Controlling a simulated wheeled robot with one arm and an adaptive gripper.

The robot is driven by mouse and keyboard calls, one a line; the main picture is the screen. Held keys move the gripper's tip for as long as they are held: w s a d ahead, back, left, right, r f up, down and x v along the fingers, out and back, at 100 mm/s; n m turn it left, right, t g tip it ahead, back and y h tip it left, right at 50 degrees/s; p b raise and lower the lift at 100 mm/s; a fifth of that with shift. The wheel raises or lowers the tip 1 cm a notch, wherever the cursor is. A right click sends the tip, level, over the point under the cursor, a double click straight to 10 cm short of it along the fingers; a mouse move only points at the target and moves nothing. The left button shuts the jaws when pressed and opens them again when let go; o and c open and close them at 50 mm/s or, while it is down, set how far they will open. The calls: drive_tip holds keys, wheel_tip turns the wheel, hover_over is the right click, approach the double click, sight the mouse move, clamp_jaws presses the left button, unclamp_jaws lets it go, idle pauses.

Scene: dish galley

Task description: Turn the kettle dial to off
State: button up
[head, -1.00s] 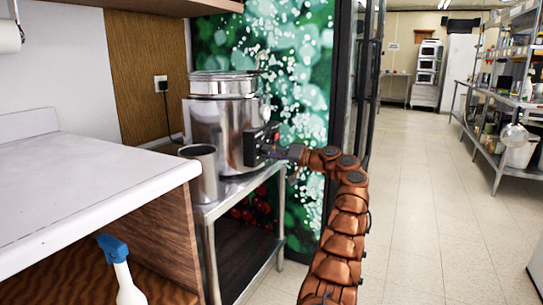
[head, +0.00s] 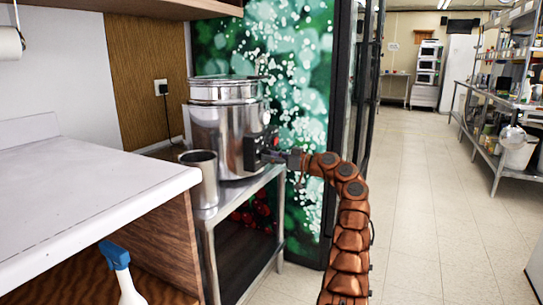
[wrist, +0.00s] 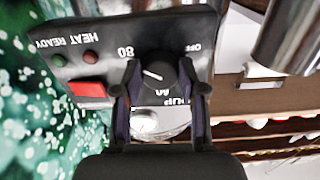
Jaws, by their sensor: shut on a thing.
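The kettle (head: 220,125) is a large steel soup kettle with a lid, standing on a small steel table. Its black control panel (head: 250,152) faces right, toward my arm. In the wrist view the panel (wrist: 105,38) appears upside down, with "OFF", "80" and "HEAT READY" lettering. The black dial (wrist: 158,75) has a white pointer line and sits between my fingers. My gripper (wrist: 158,92) is shut on the dial; it also shows in the head view (head: 278,157). The pointer is tilted and not aligned with the "OFF" lettering.
A steel cup (head: 203,180) stands on the small table (head: 240,195) in front of the kettle. A white counter (head: 90,190) is at the left, with a blue-topped spray bottle (head: 118,262) below. Open floor (head: 430,200) lies right.

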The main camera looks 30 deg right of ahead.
drive_tip(key=shift+n, duration=0.3)
drive_tip(key=o, duration=1.1)
drive_tip(key=v, duration=1.2)
